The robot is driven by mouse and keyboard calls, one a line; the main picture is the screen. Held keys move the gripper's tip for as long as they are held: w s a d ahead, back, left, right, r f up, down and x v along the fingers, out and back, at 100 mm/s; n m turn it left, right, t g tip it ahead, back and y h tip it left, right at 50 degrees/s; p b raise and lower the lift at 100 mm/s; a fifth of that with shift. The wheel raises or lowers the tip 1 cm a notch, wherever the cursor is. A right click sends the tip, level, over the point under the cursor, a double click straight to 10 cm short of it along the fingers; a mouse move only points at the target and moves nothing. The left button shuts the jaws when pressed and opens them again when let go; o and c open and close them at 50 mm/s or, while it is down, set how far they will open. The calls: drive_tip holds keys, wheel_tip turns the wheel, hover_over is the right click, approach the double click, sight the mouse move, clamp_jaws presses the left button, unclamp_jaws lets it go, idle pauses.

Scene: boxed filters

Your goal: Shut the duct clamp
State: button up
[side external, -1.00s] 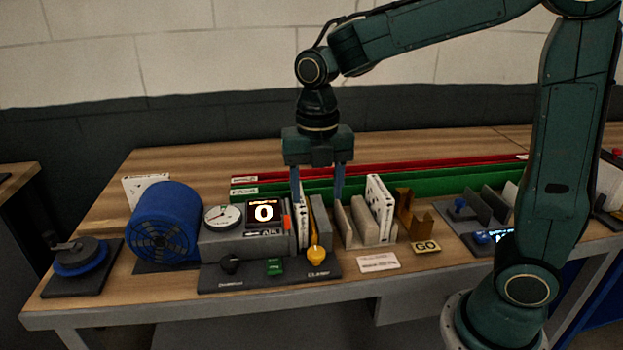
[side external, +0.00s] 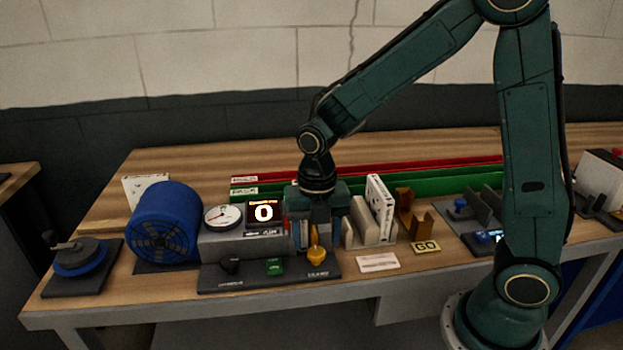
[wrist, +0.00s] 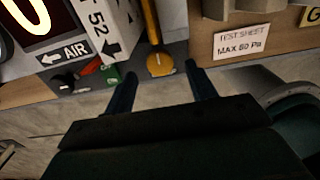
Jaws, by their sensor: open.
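The clamp lever is a yellow handle (side external: 316,254) with a rounded end, on the right end of the dark control strip (side external: 222,282). In the side view it stands roughly upright; in the wrist view its bar (wrist: 150,25) runs up from the round end (wrist: 160,65). My gripper (wrist: 161,80) is open and empty, fingers pointing down, low over the filter slot. In the wrist view the lever's round end shows between and beyond my fingertips; I cannot tell any contact. A white boxed filter (wrist: 107,28) marked 52 sits left of the lever. My gripper hides most of the slot.
A blue fan (side external: 165,225), a gauge (side external: 222,216) and a display reading 0 (side external: 263,213) stand left. Black (side external: 230,265) and green (side external: 274,266) controls share the strip. A rack with a white filter (side external: 380,207) stands close right. A test sheet card (side external: 378,262) lies in front.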

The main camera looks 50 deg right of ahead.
sight(316, 257)
drive_tip(key=shift+f, duration=1.4)
drive_tip(key=shift+c, duration=0.3)
drive_tip(key=c, duration=0.9)
